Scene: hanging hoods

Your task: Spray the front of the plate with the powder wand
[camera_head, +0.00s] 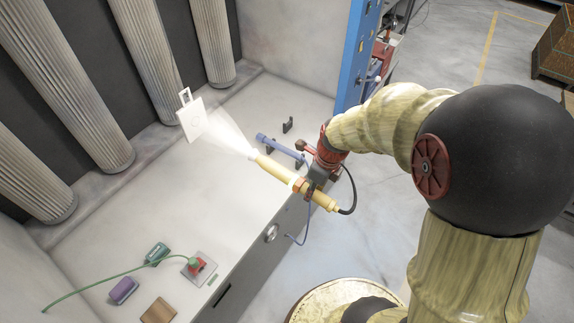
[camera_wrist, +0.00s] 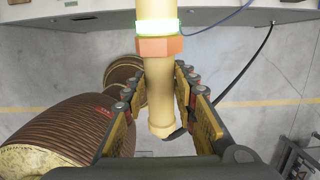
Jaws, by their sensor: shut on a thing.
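The powder wand (camera_head: 283,176) is a yellow tube with a dark cable at its rear end. My gripper (camera_head: 315,180) is shut around its rear half. In the wrist view the wand (camera_wrist: 157,85) runs between the fingers (camera_wrist: 160,100), with an orange collar and a lit green ring above them. A pale, fan-shaped spray (camera_head: 228,136) leaves the wand's tip and reaches toward the plate. The plate (camera_head: 193,119) is a white square hanging by a loop, with a faint ring mark on its face. The tip is apart from the plate.
A blue bar (camera_head: 280,149) on dark holders lies beside the wand on the booth floor. A red button box (camera_head: 199,267), a green device (camera_head: 157,254), a purple block (camera_head: 123,290) and a brown block (camera_head: 159,311) lie at the front left. Ribbed columns (camera_head: 146,55) stand behind the plate.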

